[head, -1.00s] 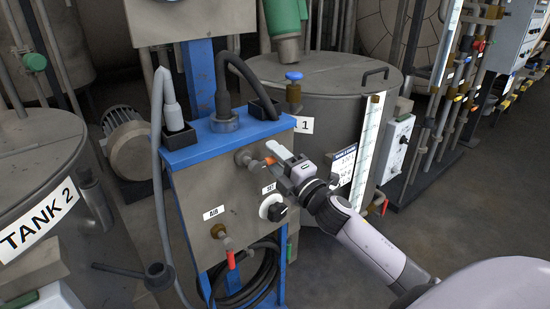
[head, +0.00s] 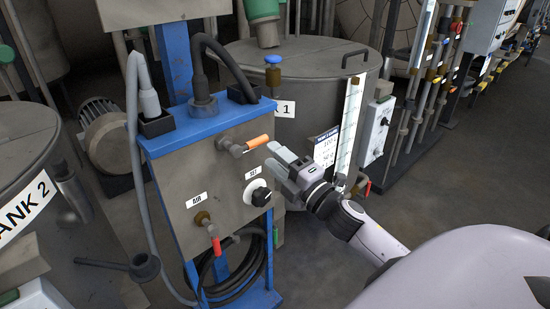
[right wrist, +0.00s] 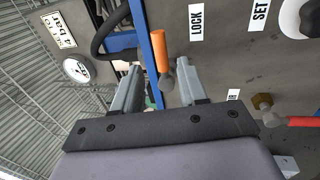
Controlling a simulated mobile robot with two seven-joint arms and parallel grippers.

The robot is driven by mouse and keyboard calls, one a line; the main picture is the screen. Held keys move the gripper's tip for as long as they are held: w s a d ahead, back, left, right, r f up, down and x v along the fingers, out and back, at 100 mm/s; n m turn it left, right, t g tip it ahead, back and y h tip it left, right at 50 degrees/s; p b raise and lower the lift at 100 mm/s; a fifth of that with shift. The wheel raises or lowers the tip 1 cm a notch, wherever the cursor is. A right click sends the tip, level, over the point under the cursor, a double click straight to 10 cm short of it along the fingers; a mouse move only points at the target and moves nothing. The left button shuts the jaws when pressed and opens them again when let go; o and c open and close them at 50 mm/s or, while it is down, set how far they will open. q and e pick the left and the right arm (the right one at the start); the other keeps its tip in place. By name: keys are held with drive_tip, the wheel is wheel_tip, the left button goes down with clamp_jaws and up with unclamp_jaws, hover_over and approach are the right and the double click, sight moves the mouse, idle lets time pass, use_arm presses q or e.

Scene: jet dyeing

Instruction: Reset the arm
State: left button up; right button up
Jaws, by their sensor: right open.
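My right gripper (head: 272,156) is open and empty. It is in front of the grey panel (head: 177,182) of the blue-framed stand, just right of and below a valve with an orange handle (head: 258,141). A gap shows between the fingertips and the handle in the head view. In the right wrist view, the orange handle (right wrist: 160,48) is ahead of the gap between the two open fingers (right wrist: 158,85). My left gripper is not in view.
A black knob (head: 261,197) under the SET label and a red-handled valve (head: 217,244) are on the panel. Tank 1 (head: 300,90) stands behind, and tank 2 (head: 30,170) at left. Open floor (head: 430,190) lies to the right.

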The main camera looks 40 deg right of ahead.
idle(0.3)
drive_tip(key=s+a+f+m+g+p, duration=0.4)
drive_tip(key=s+a+f+m+g, duration=0.1)
drive_tip(key=s+a+f+m, duration=0.2)
drive_tip(key=s+a+f+m+g+p, duration=0.3)
drive_tip(key=s+a+f+m, duration=0.4)
drive_tip(key=s+f, duration=0.5)
drive_tip(key=f+m+g, duration=0.1)
drive_tip(key=m, duration=0.1)
drive_tip(key=shift+s+a+m+g+p, duration=0.2)
drive_tip(key=shift+s+m+g+p, duration=0.1)
drive_tip(key=shift+m+g+p, duration=0.1)
